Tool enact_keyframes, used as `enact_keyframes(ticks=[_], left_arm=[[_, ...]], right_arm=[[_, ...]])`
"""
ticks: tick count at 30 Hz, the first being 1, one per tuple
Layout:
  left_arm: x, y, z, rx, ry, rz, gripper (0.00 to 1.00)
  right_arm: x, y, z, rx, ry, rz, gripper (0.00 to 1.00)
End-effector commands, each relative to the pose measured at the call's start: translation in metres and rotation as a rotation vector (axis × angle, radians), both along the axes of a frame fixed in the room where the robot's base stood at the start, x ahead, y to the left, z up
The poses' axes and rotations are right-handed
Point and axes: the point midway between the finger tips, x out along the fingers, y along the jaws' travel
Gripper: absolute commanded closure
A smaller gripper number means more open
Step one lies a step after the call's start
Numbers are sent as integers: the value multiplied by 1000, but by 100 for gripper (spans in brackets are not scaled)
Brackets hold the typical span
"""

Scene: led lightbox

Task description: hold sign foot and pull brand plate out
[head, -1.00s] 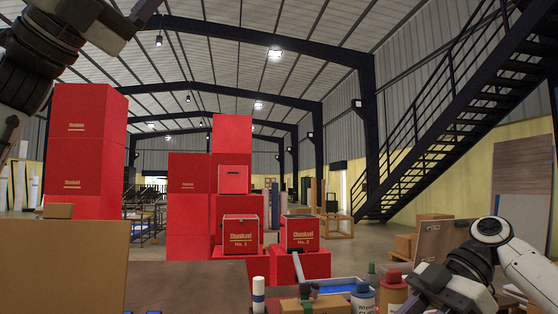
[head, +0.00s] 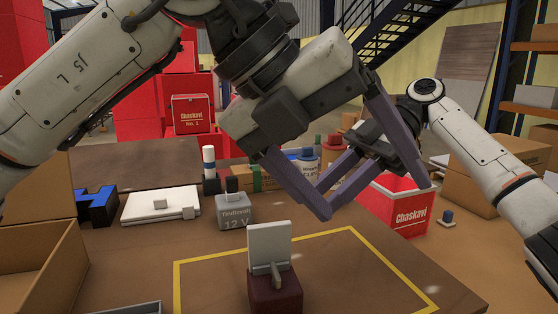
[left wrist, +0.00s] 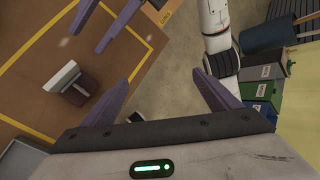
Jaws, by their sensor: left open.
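The sign stands upright on the table: a white brand plate (head: 270,244) with a small grey tab on its front sits in a dark red foot (head: 276,294). The plate (left wrist: 62,76) and foot (left wrist: 84,88) also show at the left of the left wrist view. My left gripper (head: 375,201) is open and empty, above and to the right of the sign. My right gripper (head: 326,195) reaches in from the right behind it; its fingers are apart with nothing seen between them, and they show at the top of the left wrist view (left wrist: 86,42). Neither gripper touches the sign.
Yellow tape (head: 176,285) outlines the work area. Behind are a grey 12 V block (head: 236,212), a white panel (head: 150,212), a blue and black part (head: 97,206) and a red Chaskavi box (head: 405,216). An open cardboard box (head: 40,262) stands left. The table around the sign is clear.

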Motion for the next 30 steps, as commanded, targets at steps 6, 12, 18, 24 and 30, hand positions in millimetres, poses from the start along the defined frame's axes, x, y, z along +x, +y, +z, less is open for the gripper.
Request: enact_keyframes(ticks=[6,12,18,24,30], left_arm=[[28,42,-94,390,25,388,17],[42,76,-123,557,-30,648,17],[49,85,-138,585,-44,705,17],[62,88,-170,584,-41,702,17],[74,90,-201,583,-42,700,17]], right_arm=[[0,0,0,0,0,0,69],[0,0,0,0,0,0,69],[0,0,0,0,0,0,69],[0,0,0,0,0,0,69],[0,0,0,0,0,0,69]])
